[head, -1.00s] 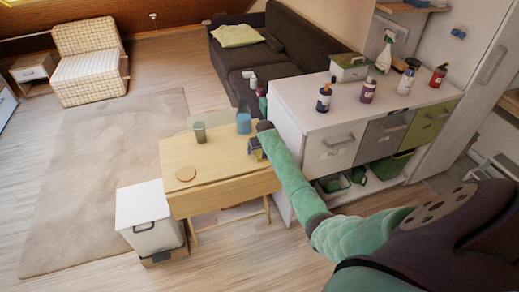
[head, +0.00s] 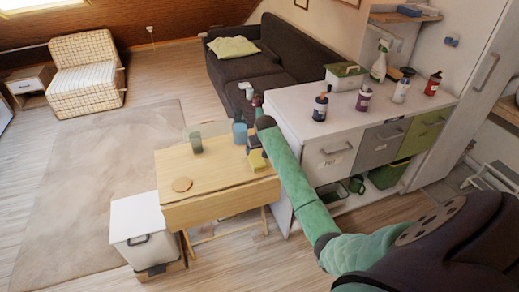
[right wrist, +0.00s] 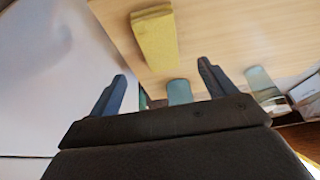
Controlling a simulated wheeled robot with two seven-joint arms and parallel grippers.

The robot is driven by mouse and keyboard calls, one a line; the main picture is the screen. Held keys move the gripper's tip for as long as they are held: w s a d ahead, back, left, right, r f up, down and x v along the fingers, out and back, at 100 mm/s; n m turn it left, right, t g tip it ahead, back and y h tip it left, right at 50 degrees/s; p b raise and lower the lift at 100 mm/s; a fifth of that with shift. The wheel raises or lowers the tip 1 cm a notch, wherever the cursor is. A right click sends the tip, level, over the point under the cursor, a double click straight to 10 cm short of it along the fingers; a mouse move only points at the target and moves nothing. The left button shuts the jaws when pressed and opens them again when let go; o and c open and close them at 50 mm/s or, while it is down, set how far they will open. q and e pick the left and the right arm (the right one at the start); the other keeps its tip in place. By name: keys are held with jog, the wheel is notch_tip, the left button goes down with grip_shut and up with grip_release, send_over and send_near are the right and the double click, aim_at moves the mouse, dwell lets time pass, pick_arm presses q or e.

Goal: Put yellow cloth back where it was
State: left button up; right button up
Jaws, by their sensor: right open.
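The yellow cloth (right wrist: 155,38) looks like a folded, block-shaped pad on the wooden table. In the right wrist view it lies beyond my fingertips, apart from them. In the head view it is a small yellow patch (head: 258,161) near the table's right edge, partly hidden by my right arm and gripper. My right gripper (right wrist: 162,70) is open with nothing held between its fingers. In the head view it is a dark shape (head: 254,140) just above the cloth, mostly hidden by my arm. My left gripper is out of view.
A white cabinet (head: 325,155) with several bottles on top stands close right of my arm. A white bin (head: 140,228) stands at the lower left.

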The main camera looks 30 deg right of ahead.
jog(key=s+a+f+n+g, duration=0.1)
jog(key=s+a+f, duration=0.8)
jog(key=s+f, duration=0.25)
jog(key=s+a+f+n+g, duration=0.1)
jog(key=s+a+f+n, duration=0.1)
jog(key=s+a+f, duration=1.15)
jog(key=s+a, duration=0.2)
jog(key=s, duration=0.4)
jog(key=s+a+f+n+y, duration=0.1)
jog(key=s+a+f, duration=0.2)
jog(key=s, duration=0.7)
jog(key=s+a+f, duration=0.3)
jog(key=s+a, duration=0.4)
jog(key=s, duration=0.3)
jog(key=shift+s+a+f+n+g+y, duration=0.2)
jog(key=shift+n+g+y, duration=0.1)
jog(key=shift+g+y, duration=0.1)
